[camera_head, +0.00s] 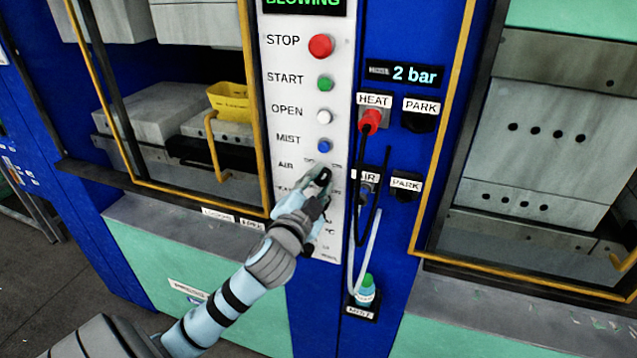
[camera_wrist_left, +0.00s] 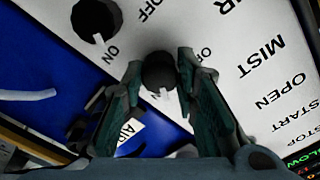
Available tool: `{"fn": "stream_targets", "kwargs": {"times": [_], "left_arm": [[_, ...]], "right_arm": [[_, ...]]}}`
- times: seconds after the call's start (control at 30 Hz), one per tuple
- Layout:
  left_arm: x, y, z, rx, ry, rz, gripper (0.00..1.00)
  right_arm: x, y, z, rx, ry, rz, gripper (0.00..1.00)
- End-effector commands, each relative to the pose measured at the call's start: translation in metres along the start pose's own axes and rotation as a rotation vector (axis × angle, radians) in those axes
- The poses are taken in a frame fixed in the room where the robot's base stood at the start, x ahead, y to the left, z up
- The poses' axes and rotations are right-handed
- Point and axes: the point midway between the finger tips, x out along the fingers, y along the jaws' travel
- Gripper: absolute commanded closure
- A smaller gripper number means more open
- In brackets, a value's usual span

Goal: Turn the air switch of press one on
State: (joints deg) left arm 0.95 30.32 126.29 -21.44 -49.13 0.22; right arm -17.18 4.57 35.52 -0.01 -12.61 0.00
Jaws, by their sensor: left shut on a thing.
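The air switch is a small black knob (camera_head: 325,174) on the white panel, in the row labelled AIR. My left gripper (camera_head: 321,182) reaches it from below, with its fingers on either side of the knob. In the left wrist view the dark round knob (camera_wrist_left: 159,71) sits between the two fingertips (camera_wrist_left: 160,80), which are shut on it. A white pointer mark shows at the knob's lower edge, near a partly hidden ON label; an OFF label is partly covered by the finger on the right. My right gripper is not in view.
Above the switch are the red STOP (camera_head: 321,46), green START (camera_head: 325,82), white OPEN (camera_head: 324,116) and blue MIST (camera_head: 324,146) buttons. The display (camera_head: 304,5) reads BLOWING; the gauge (camera_head: 405,75) reads 2 bar. A red plug (camera_head: 371,119) and hoses hang right of the panel.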

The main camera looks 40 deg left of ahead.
Motion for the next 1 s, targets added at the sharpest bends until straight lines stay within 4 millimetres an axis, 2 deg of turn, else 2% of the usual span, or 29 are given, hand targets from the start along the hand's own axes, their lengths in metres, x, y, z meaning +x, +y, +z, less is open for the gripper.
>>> {"fn": "stream_targets", "kwargs": {"times": [0.23,0.27,0.37,0.7,0.77,1.0], "left_arm": [[0.0,0.0,0.0,0.001,0.001,-0.001,1.0],[0.0,0.0,0.0,0.001,0.001,-0.001,0.68],[0.0,0.0,0.0,0.001,0.001,-0.001,0.53],[-0.005,0.0,0.0,0.0,0.001,0.0,0.53],[-0.013,0.001,0.0,0.002,0.0,0.002,0.53],[-0.064,0.001,0.001,0.0,-0.001,0.002,0.53]], "right_arm": [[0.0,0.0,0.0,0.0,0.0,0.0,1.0],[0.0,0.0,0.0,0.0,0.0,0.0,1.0],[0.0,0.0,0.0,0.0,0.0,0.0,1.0],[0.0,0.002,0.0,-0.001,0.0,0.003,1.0],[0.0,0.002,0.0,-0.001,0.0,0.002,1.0],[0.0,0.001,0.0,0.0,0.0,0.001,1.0]]}}
